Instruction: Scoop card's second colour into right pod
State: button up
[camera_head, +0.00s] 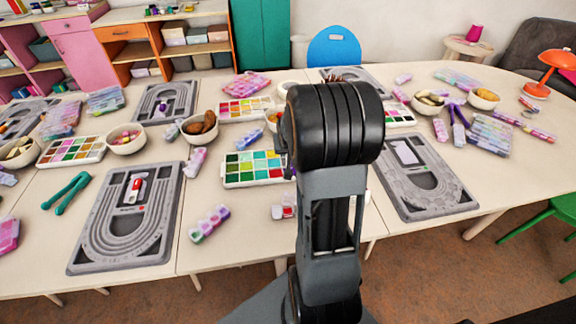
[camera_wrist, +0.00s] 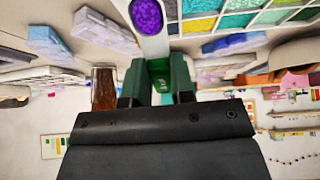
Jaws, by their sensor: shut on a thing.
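My gripper (camera_wrist: 157,84) shows in the wrist view, its green fingers shut on a scoop (camera_wrist: 168,16). The scoop has a pale rim, and purple beads (camera_wrist: 147,15) fill its bowl. A bead tray (camera_wrist: 250,20) with green, yellow and teal compartments lies close to the scoop. In the head view my arm hides the gripper and most of the scoop. The bead tray (camera_head: 224,182) stands left of my arm, with green, white and red compartments. Two small pods (camera_head: 283,218) with red in them sit in front of it. I cannot tell which card is the task's card.
A grey bead board (camera_head: 100,262) lies at left, with a red-and-white item on it. Another board (camera_head: 455,205) lies right of my arm, with a pale card (camera_head: 407,152).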

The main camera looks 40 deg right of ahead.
notch_tip(320, 180, down, 4)
jog(key=shift+r+b, duration=0.15)
jog(key=shift+b, duration=0.55)
jog(key=shift+w+d+r+p, duration=0.1)
jog(key=shift+w+r+p, duration=0.1)
jog(key=shift+r+p, duration=0.6)
jog(key=shift+w+d+r+p, duration=0.1)
jog(key=shift+w+r+p, duration=0.05)
jog(key=shift+r+p, duration=0.6)
jog(key=shift+w+p, duration=0.1)
jog(key=shift+p, duration=0.5)
jog(key=g+y+p, duration=0.1)
jog(key=p, duration=0.3)
jog(key=w+g+p, duration=0.1)
jog(key=g+p, duration=0.1)
jog(key=p, duration=0.2)
jog(key=shift+w+d+r+y, duration=0.1)
jog(key=shift+d+r+y, duration=0.05)
jog(key=shift+d+y, duration=0.25)
jog(key=shift+w+r+g+y+p, duration=0.2)
jog(key=shift+r+g+y+p, duration=0.15)
jog(key=shift+g+p, duration=0.6)
jog(key=shift+d+r+p, duration=0.1)
jog(key=shift+r+p, duration=0.05)
jog(key=shift+p, duration=0.5)
